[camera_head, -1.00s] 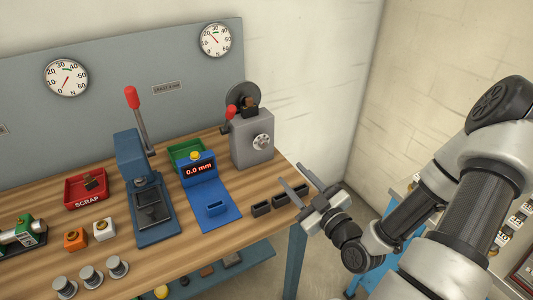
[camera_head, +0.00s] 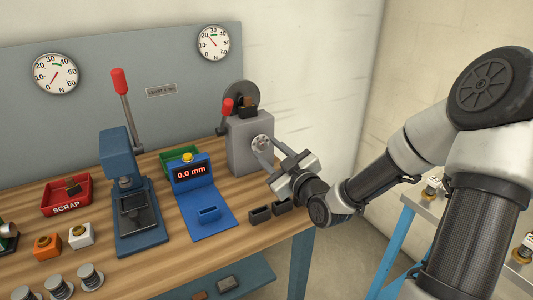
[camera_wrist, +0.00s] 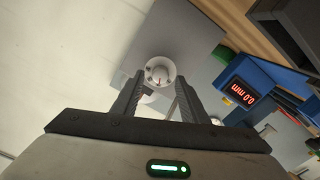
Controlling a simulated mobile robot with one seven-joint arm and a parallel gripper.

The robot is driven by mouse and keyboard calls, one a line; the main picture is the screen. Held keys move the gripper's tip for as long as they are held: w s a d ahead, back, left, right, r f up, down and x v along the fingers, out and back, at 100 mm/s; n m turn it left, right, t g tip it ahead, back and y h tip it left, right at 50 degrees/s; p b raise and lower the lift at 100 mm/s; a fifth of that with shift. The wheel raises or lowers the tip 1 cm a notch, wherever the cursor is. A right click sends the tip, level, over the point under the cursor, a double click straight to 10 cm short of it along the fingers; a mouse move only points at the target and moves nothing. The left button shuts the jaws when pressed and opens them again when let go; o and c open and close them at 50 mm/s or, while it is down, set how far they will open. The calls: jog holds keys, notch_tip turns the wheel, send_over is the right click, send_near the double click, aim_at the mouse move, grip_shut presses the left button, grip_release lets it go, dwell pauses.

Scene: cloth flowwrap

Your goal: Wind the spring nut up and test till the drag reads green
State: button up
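The spring nut appears to be the pale round knob (camera_head: 262,142) on the front of the grey box (camera_head: 243,160) with a dark disc on top. In the wrist view the knob (camera_wrist: 160,73) faces me, with a slotted centre. My gripper (camera_head: 265,152) is open; its fingers stand on either side of the knob, near its lower edge, with gaps showing in the wrist view (camera_wrist: 159,92). Contact is not visible.
A red-knobbed lever (camera_head: 226,106) sticks out left of the box. The blue 0.0 mm gauge stand (camera_head: 195,170), a blue press (camera_head: 125,180) and a red scrap tray (camera_head: 67,195) stand left. Dark blocks (camera_head: 260,214) lie below the gripper near the table edge.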

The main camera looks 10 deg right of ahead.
jog(key=shift+x, duration=0.85)
grip_shut()
jog(key=shift+m, duration=0.4)
jog(key=m+p, duration=0.2)
jog(key=m, duration=0.2)
jog(key=shift+d+m+p, duration=0.1)
jog(key=shift+m+p, duration=0.6)
jog(key=shift+m, duration=1.3)
jog(key=shift+f, duration=0.1)
